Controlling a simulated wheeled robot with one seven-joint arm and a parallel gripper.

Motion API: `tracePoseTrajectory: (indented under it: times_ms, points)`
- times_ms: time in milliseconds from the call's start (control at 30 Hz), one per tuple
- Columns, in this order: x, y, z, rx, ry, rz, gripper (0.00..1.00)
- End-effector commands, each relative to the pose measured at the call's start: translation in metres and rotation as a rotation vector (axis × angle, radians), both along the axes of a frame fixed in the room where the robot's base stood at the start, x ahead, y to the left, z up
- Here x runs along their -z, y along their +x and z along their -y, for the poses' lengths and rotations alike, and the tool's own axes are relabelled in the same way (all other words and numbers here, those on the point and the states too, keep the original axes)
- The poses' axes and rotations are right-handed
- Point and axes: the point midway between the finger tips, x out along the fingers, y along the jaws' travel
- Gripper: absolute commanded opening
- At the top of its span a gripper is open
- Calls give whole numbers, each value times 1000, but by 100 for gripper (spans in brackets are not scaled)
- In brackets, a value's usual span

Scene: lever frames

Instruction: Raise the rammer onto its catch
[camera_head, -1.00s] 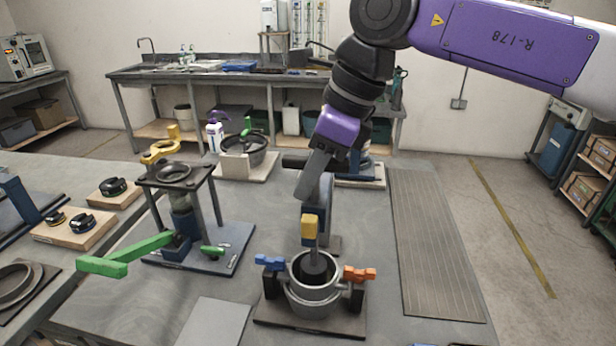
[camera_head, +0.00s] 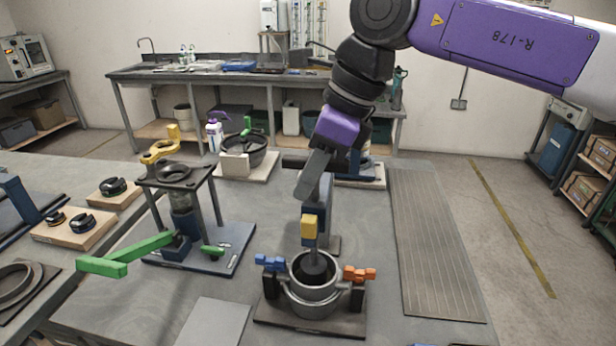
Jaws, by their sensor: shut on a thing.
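The rammer (camera_head: 315,267) is a dark upright rod with a yellow block (camera_head: 309,227) near its upper part. Its lower end stands inside a round grey mould (camera_head: 315,300) on a dark base plate. A blue clamp (camera_head: 270,262) sits at the mould's left and an orange clamp (camera_head: 359,273) at its right. My gripper (camera_head: 308,190) points down just above the yellow block, in front of a blue-grey column (camera_head: 325,205). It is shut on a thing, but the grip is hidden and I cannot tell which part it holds. I cannot make out the catch.
At the left stands a frame with a green lever (camera_head: 125,255) and a yellow ring handle (camera_head: 160,150). A pot (camera_head: 243,152) on a pale block and a white-and-purple bottle (camera_head: 214,135) stand behind. A ribbed mat (camera_head: 435,240) at the right is clear.

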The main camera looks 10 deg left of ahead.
Motion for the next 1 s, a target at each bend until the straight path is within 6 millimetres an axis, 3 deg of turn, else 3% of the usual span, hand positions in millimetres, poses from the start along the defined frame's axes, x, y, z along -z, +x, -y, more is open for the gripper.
tracePoseTrajectory:
  times_ms: [367,467,800,1000]
  points:
    - [-5,0,0,-1,-1,-1,0]
    - [-17,0,0,-1,0,0,0]
    - [-84,0,0,0,1,2,0]
    - [-94,0,0,-1,1,0,0]
